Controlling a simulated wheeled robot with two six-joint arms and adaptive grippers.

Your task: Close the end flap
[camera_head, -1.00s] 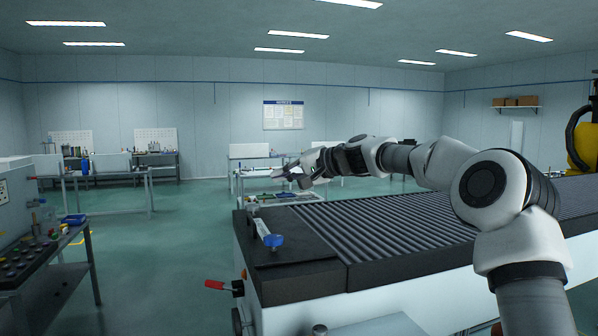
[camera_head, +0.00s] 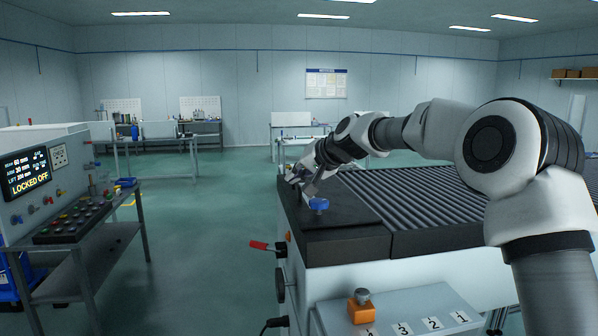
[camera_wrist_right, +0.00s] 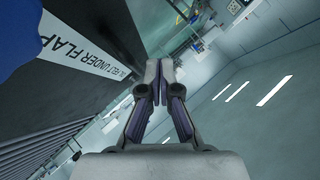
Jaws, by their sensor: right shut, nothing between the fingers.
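The dark plate (camera_head: 345,210) at the near left end of the roller conveyor looks like the end flap; its hinge and exact angle are hard to make out. A blue knob (camera_head: 319,204) stands on it. In the right wrist view a white label (camera_wrist_right: 80,62) ending "BELT UNDER FLAP" lies along a dark surface, and a blue shape (camera_wrist_right: 25,25) fills the top left corner. My right gripper (camera_head: 298,184) is shut and empty, at the plate's far left edge behind the knob; its fingers (camera_wrist_right: 158,80) also show in the wrist view. Contact cannot be told. My left gripper is out of view.
The rollers (camera_head: 430,200) run off to the right. A red-handled lever (camera_head: 260,246) sticks out from the conveyor's left side. A numbered grey box (camera_head: 400,312) with an orange switch stands in front. A control console (camera_head: 60,185) reading "LOCKED OFF" is at left; the floor between is clear.

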